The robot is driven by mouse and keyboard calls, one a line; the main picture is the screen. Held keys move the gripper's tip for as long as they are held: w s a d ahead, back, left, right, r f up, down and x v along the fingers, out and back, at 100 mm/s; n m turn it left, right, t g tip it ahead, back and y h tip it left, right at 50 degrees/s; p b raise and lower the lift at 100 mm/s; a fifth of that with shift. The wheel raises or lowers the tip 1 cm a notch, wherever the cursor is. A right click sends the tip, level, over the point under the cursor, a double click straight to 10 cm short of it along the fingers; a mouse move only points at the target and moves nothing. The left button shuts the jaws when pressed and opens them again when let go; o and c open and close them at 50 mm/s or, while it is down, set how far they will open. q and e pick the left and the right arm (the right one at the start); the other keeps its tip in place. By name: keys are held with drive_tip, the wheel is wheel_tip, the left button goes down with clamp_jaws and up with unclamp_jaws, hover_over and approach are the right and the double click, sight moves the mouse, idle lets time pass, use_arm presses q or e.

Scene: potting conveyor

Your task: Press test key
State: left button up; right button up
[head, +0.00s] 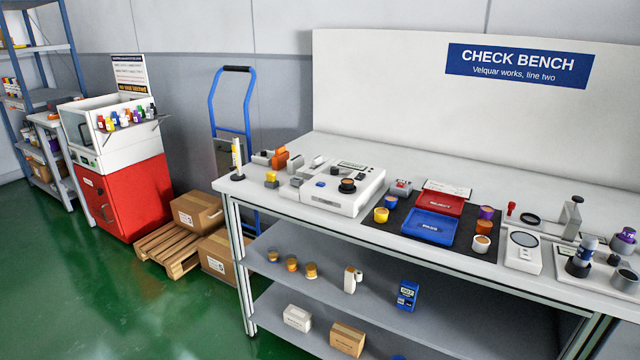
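A white bench instrument (343,203) stands on the left part of the check bench. It has a small display (352,164), a round dark and brown part (347,186) on top, and a small blue key (320,184) on its left front top. A small grey box with a red top (401,186) sits to its right. Any lettering on the keys is too small to read, so I cannot tell which is marked test. Neither of my grippers is in view, and nothing touches the instrument.
A dark mat holds a blue tray (430,227), a red tray (440,203) and several small cups. A lens device (523,250) and a stand (572,218) are at right. A thin upright post (237,158) stands at the bench's left corner. Green floor is clear in front.

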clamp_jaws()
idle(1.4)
